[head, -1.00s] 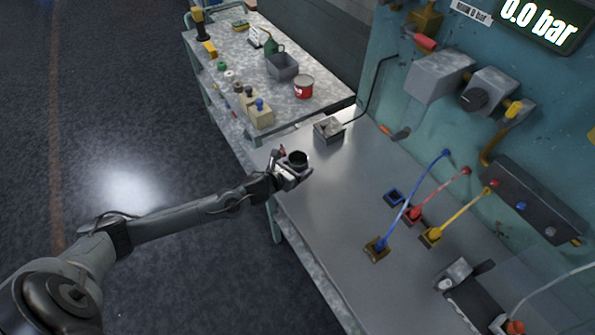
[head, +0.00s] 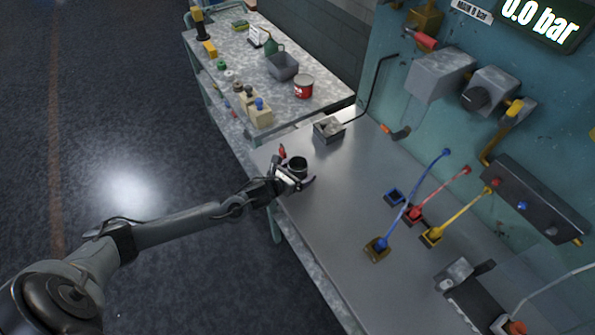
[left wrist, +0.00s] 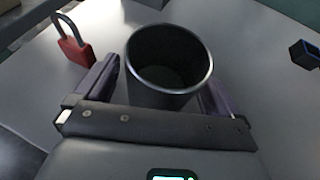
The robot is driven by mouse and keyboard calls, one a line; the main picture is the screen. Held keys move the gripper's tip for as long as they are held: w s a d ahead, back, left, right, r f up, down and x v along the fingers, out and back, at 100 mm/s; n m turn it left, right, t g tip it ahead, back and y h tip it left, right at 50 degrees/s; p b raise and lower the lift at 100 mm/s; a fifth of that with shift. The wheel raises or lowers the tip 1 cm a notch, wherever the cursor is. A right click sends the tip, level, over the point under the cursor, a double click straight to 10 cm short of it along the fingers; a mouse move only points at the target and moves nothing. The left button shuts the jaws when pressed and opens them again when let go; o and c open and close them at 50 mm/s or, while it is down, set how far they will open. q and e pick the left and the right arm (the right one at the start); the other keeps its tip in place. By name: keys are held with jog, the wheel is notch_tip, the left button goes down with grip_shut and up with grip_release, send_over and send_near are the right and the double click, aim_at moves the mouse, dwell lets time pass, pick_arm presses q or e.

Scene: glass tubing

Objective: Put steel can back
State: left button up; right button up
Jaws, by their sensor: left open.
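The steel can (head: 298,166) is a dark, open-topped cylinder standing upright on the grey workbench, near its left edge. My left gripper (head: 296,174) is open around it, with a finger on either side. In the left wrist view the can (left wrist: 168,62) stands between the two spread fingers of the gripper (left wrist: 160,92), with a gap showing beside them; it looks empty inside. My right gripper is not in view.
A red padlock (left wrist: 74,42) stands close to the left finger; it also shows in the head view (head: 282,152). A grey box (head: 328,130) lies behind the can. Blue, red and yellow cables (head: 412,208) occupy the bench's right. The bench (head: 325,215) in front of the can is clear.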

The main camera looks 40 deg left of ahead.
pick_arm(q)
jog(key=shift+s+r, duration=0.2)
jog(key=shift+r, duration=0.05)
jog(key=p+v, duration=0.2)
jog(key=v, duration=0.9)
jog(key=s+d+f+n+g, duration=0.1)
jog(key=s+d+n+g, duration=0.2)
jog(key=s+d+n, duration=0.5)
jog(key=s+d+f+n+g, duration=0.1)
jog(key=s+d+n+g, duration=0.15)
jog(key=n, duration=0.85)
jog(key=s+d+r+n+g, duration=0.1)
jog(key=s+d+n+g, duration=0.1)
jog(key=s+n, duration=0.3)
jog(key=s+d+r+n+g, duration=0.1)
jog(key=s+n, duration=0.4)
jog(key=n, duration=0.5)
jog(key=shift+d+r+g, duration=0.3)
jog(key=shift+d+g, duration=0.4)
jog(key=shift+g, duration=0.05)
jog(key=shift+r, duration=0.1)
